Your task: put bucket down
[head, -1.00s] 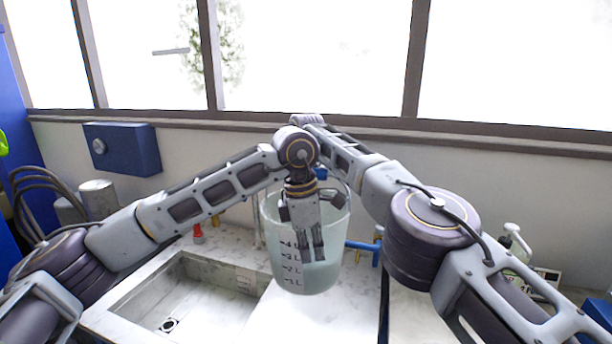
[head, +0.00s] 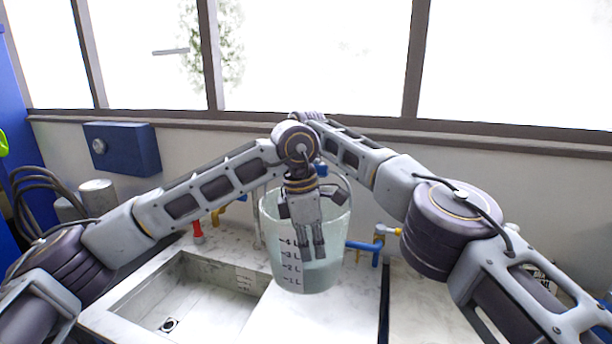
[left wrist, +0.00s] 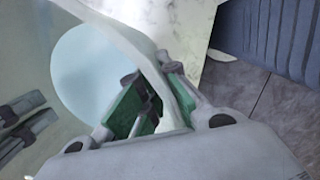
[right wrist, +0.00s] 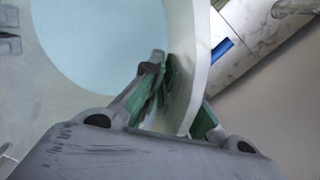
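The bucket (head: 298,272) is translucent, with litre marks on its near side and pale liquid inside. In the head view it is upright over the white counter right of the sink; I cannot tell whether its base touches the counter. My left gripper (head: 313,248) points down at the bucket. In the left wrist view its green-padded fingers (left wrist: 148,75) sit on both sides of the bucket wall. In the right wrist view my right gripper (right wrist: 180,85) also has its fingers on both sides of the wall, with liquid (right wrist: 100,40) beyond. The right fingers are hidden in the head view.
A sink basin (head: 185,295) is cut into the counter at left. Red (head: 198,232) and blue (head: 372,247) taps stand behind, either side of the bucket. The white counter (head: 290,325) in front of the bucket is clear. A dark gap (head: 384,300) lies to its right.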

